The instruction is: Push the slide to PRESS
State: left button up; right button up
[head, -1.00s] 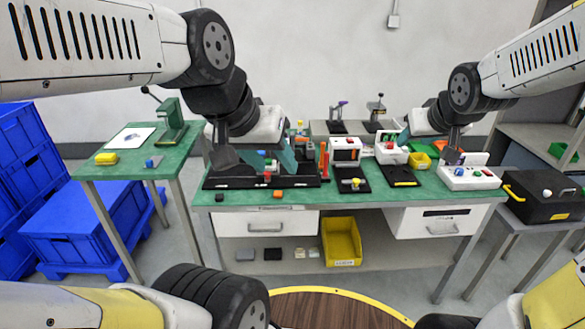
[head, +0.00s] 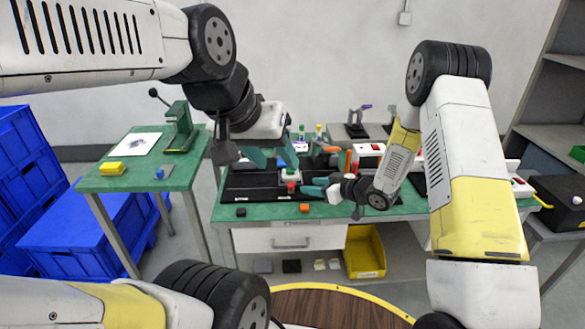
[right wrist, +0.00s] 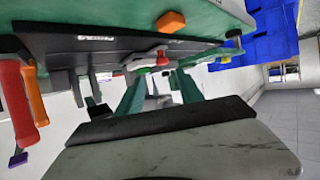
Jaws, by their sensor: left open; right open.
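The slide (head: 290,177) is a small white carriage with a blue top and a red part at its front. It sits on a long black rail base (head: 250,194) on the green bench; small white lettering on the base is too small to read. My left gripper (head: 272,156) is open above and behind the slide; contact is unclear. My right gripper (head: 322,188) is open at the slide's right side, low over the base. In the right wrist view, the open teal fingers (right wrist: 158,92) point toward a small red part (right wrist: 161,60), and the black base (right wrist: 95,45) shows beyond them.
An orange block (head: 304,208) lies at the bench's front edge. Orange and red upright handles (right wrist: 35,92) stand close to my right gripper. A white box with red (head: 369,152) stands behind my right forearm. A side table (head: 125,180) is at left.

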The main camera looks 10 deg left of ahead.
aim_at(293, 184)
jog(key=x, duration=0.8)
jog(key=shift+s+a+f, duration=0.1)
jog(key=shift+a, duration=0.25)
grip_shut()
dwell(1.0)
